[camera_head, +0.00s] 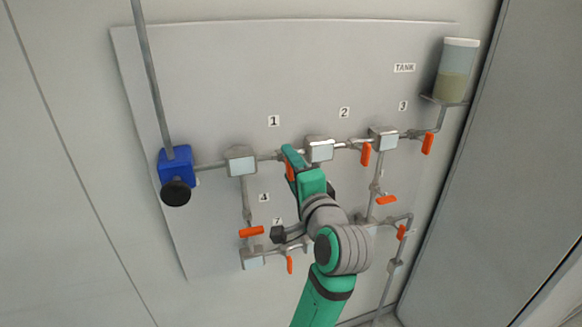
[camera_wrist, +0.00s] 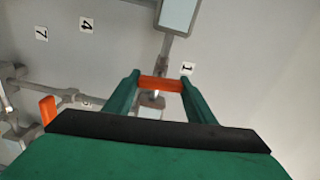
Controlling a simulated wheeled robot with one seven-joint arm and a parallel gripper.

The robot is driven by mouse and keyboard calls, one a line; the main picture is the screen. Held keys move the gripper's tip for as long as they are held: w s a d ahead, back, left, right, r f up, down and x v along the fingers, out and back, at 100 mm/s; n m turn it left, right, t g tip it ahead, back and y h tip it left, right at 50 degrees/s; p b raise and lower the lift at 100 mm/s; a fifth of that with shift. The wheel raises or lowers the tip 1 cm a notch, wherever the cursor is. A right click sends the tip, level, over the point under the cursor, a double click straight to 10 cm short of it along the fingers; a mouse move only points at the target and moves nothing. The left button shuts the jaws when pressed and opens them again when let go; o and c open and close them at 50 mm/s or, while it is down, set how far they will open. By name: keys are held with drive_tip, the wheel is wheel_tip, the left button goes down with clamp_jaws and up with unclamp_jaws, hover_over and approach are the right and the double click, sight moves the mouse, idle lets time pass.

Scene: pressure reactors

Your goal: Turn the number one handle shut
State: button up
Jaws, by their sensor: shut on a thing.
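The number one handle (camera_wrist: 161,84) is orange and sits on the pipe near the label "1" (camera_wrist: 187,69). In the wrist view my gripper (camera_wrist: 160,82) has a green finger on each side of it, shut on it. The handle shows as a short orange bar across the gap, crossing the line of the pipe. In the head view my gripper (camera_head: 291,155) is at the pipe below the label "1" (camera_head: 273,121), and it hides most of the handle, leaving an orange sliver (camera_head: 291,172).
Other orange handles hang close by: number two (camera_head: 366,154), number three (camera_head: 428,143) and one by label "4" (camera_head: 251,232). Reactor boxes (camera_head: 241,160) (camera_head: 320,150) flank my gripper. A blue box with a black knob (camera_head: 175,178) is at left, a tank (camera_head: 456,72) at upper right.

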drive_tip(key=shift+m, duration=0.5)
drive_tip(key=o, duration=1)
drive_tip(key=shift+o, duration=0.2)
drive_tip(key=v, duration=1)
drive_tip(key=shift+s+d, duration=0.15)
drive_tip(key=shift+s, duration=0.25)
drive_tip(key=shift+f, duration=0.1)
